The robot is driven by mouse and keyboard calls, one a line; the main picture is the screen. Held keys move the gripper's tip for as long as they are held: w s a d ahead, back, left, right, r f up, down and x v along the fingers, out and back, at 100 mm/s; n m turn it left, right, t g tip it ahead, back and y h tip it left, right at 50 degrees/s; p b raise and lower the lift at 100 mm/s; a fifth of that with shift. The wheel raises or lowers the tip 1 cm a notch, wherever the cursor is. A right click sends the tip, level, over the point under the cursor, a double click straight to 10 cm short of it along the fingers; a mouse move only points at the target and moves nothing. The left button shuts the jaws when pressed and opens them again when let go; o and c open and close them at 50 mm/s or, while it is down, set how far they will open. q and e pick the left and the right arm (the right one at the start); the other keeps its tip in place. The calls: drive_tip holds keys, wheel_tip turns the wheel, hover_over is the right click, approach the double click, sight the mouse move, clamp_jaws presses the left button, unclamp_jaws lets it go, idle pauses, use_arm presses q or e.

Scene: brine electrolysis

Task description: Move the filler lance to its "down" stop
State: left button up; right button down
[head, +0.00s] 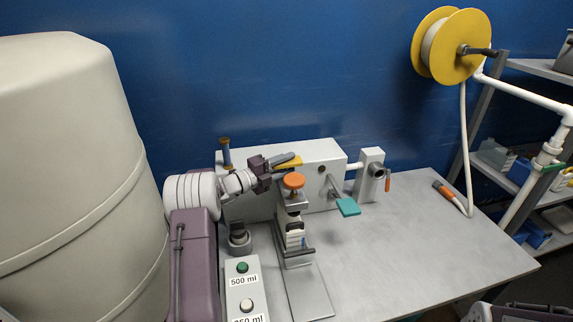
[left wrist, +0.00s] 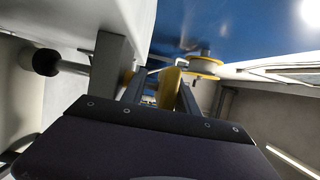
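My left gripper (head: 288,164) reaches in from the left to the top of the filling stand. A yellow handle-like part (head: 288,162) lies between its two fingers. In the left wrist view the yellow part (left wrist: 171,86) stands close to the right finger, with a gap at the left finger, so the gripper (left wrist: 162,88) looks open around it. I cannot tell whether this part belongs to the filler lance; the lance itself is not clearly made out. An orange knob (head: 293,181) sits just below the fingers. My right gripper's fingers are not in view.
A grey machine housing (head: 320,162) stands behind the gripper. A teal pad (head: 348,207) and an orange-handled valve (head: 387,180) are to the right. The table's right side is clear except for a hose end (head: 446,192).

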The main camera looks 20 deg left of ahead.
use_arm(q)
drive_tip(key=v, duration=0.9)
